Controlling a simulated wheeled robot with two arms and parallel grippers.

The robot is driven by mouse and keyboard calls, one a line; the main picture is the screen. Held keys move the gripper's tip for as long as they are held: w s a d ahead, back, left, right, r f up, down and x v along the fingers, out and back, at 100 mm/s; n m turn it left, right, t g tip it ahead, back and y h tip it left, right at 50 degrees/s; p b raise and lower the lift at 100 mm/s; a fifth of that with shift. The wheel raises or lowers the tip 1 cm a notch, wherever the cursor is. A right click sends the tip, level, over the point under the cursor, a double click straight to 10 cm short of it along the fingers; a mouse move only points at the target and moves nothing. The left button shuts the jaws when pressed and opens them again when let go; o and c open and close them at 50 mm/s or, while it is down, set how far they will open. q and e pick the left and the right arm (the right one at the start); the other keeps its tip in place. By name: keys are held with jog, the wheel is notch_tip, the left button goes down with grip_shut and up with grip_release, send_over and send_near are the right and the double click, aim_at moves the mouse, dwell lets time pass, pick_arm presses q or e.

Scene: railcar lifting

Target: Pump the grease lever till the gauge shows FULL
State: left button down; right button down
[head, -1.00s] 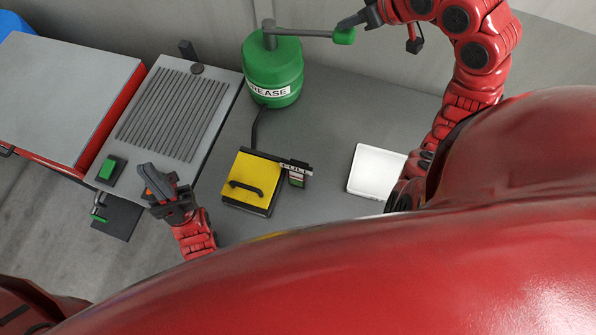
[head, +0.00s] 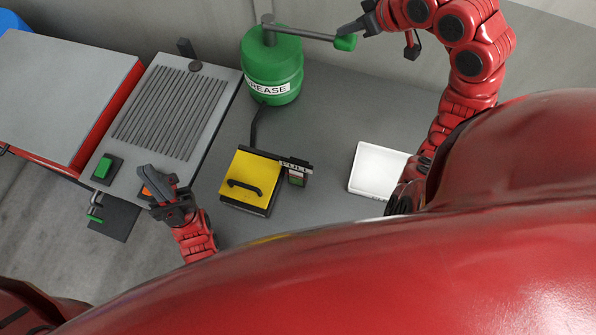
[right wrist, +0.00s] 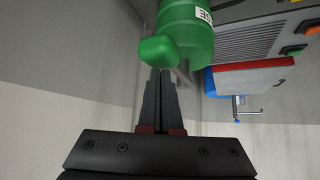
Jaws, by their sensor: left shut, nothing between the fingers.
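The green grease drum (head: 272,70), labelled GREASE, stands at the back of the bench. Its grey lever (head: 305,33) reaches right to a green knob (head: 345,42). My right gripper (head: 346,28) is at the knob; in the right wrist view its fingers (right wrist: 164,75) look shut, with the knob (right wrist: 160,50) just past the tips. Whether they touch is unclear. A small gauge (head: 297,176) sits at the right of a yellow-topped box (head: 250,178); its reading is too small to tell. My left gripper (head: 146,172) is shut and empty near the ribbed panel's front.
A ribbed grey panel (head: 205,85) with a green button (head: 103,167) and an orange one lies left of the drum. A red-sided grey cabinet (head: 60,90) is further left. A white tray (head: 378,170) lies right. The bench between drum and tray is clear.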

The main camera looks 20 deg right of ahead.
aim_at(345, 46)
jog(key=shift+f+b, duration=1.5)
jog(key=shift+f, duration=1)
notch_tip(345, 46, up, 10)
jog(key=p, duration=1)
jog(key=shift+f, duration=0.1)
jog(key=shift+f+b, duration=0.95)
jog(key=shift+f, duration=0.35)
notch_tip(345, 46, up, 3)
jog(key=p, duration=0.3)
jog(key=shift+f, duration=0.1)
